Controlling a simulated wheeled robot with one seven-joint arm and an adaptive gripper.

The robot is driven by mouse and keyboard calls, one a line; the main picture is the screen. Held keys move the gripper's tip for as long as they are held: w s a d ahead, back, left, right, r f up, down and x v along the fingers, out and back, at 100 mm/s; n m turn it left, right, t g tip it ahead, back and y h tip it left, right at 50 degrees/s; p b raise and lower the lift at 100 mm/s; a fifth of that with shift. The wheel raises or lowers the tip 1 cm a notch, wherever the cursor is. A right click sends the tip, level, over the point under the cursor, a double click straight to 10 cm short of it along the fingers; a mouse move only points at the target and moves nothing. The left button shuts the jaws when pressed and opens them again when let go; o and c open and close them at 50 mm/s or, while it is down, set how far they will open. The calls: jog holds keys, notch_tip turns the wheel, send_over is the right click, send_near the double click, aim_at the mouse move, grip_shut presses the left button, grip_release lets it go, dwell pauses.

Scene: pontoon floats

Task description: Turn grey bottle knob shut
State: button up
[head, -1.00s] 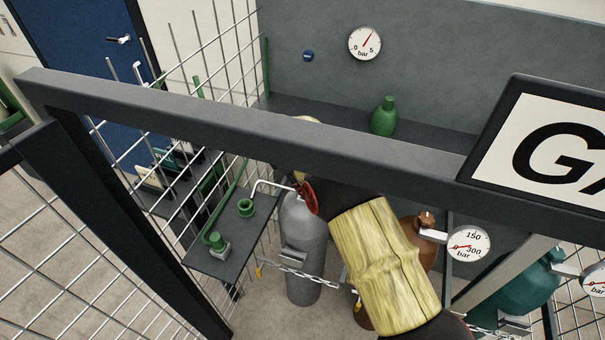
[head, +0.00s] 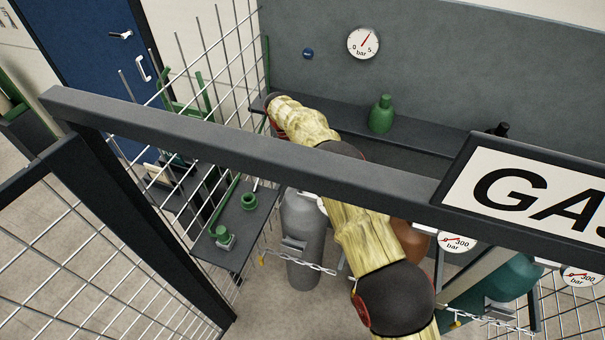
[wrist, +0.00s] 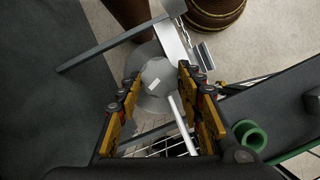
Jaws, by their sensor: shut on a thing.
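The grey bottle (head: 300,245) stands upright behind the cage's top rail in the head view, with its top hidden by the rail and my arm. My gripper (wrist: 156,76) shows in the wrist view, one finger on each side of a rounded grey top piece (wrist: 158,76) with a pale mark. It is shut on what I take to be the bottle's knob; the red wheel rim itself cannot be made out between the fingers. The bottle's grey shoulder (wrist: 150,103) lies below. In the head view my gripper is hidden behind the rail.
The dark cage rail (head: 250,150) crosses in front of my arm. A brown bottle (head: 410,240) and a teal bottle (head: 515,278) stand to the right. A shelf with green fittings (head: 249,200) is at the left. A pale pipe (wrist: 179,122) runs close by the right finger.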

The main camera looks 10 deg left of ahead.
jog(key=shift+w+d+m+g+y+p, duration=0.1)
jog(key=shift+m+g+y+p, duration=0.2)
jog(key=shift+m, duration=0.8)
jog(key=shift+w+m+g+y+p, duration=0.1)
jog(key=shift+m+g+y, duration=0.3)
jog(key=shift+m, duration=0.7)
jog(key=o, duration=1.1)
jog(key=shift+o, duration=0.2)
jog(key=v, duration=0.7)
jog(key=shift+r, duration=0.15)
